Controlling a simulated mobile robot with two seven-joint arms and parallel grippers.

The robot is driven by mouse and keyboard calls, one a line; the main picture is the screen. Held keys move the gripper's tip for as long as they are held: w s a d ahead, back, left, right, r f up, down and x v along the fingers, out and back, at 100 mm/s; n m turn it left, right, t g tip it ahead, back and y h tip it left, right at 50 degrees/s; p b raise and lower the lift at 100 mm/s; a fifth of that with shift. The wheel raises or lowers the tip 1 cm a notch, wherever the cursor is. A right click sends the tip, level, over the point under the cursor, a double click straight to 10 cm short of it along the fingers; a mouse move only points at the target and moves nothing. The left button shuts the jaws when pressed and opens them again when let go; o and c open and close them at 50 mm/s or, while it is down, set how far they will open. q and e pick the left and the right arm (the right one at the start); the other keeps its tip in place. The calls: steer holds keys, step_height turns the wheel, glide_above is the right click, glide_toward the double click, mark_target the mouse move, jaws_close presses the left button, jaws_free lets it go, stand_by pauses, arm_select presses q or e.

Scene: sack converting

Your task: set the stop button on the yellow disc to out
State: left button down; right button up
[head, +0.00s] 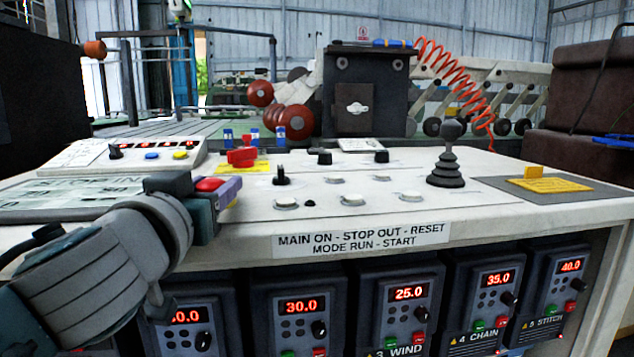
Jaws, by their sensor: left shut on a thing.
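The stop button (209,184) is a red mushroom head near the left front edge of the white console top. Only a sliver of the yellow disc (233,203) shows at its right; the rest is hidden behind my gripper and a purple piece beside the button. My left gripper (202,193) comes in from the left and is shut on the stop button, with its dark fingers around the red head. Whether the button is in or out cannot be told from this view. My right gripper is not in view.
A red rotary switch (242,157) on a yellow plate stands just behind. Several knobs and white push buttons lie to the right, with a black joystick (448,155) further right. A label (361,238) runs along the front edge, above several drive units with red displays.

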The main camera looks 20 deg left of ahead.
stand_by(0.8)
arm_select(q)
steer(key=shift+r+p, duration=0.3)
steer(key=shift+r, duration=0.35)
steer(key=shift+c, duration=1.7)
jaws_free()
steer(key=shift+f, duration=0.1)
steer(key=v, duration=0.8)
steer(key=shift+s+d+f+b, duration=0.1)
steer(key=shift+s+b, duration=0.2)
steer(key=shift+s+d, duration=0.15)
steer(key=shift+s, duration=0.5)
